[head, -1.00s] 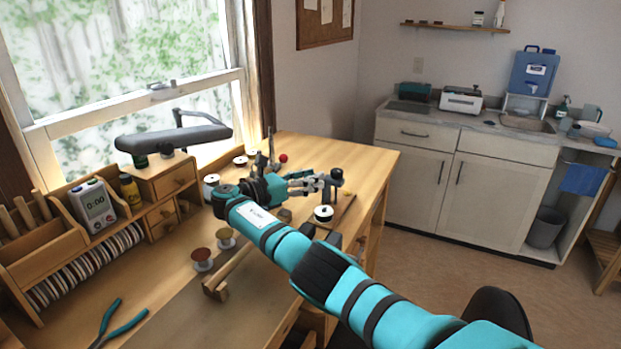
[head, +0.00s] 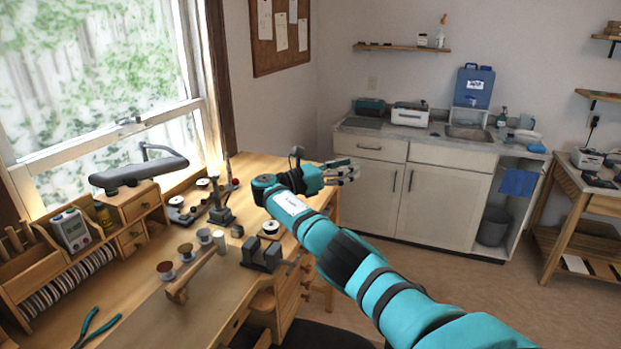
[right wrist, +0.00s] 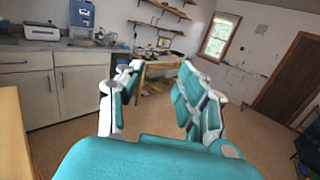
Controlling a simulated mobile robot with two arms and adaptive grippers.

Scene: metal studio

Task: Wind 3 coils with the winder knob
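My right gripper (head: 345,171) is past the bench's far right edge, in the air in front of the cabinet. The right wrist view shows its fingers (right wrist: 160,78) apart, with only floor and furniture between them. I cannot make out the winder knob now; my right arm covers part of the bench's right side. My left gripper is out of view.
A dark vise-like block (head: 262,256) stands at the bench's front right edge. A dark stand (head: 221,205) is further back. Teal-handled pliers (head: 95,328) lie at the front left. The white cabinet (head: 425,190) is beyond the bench, with open floor in front.

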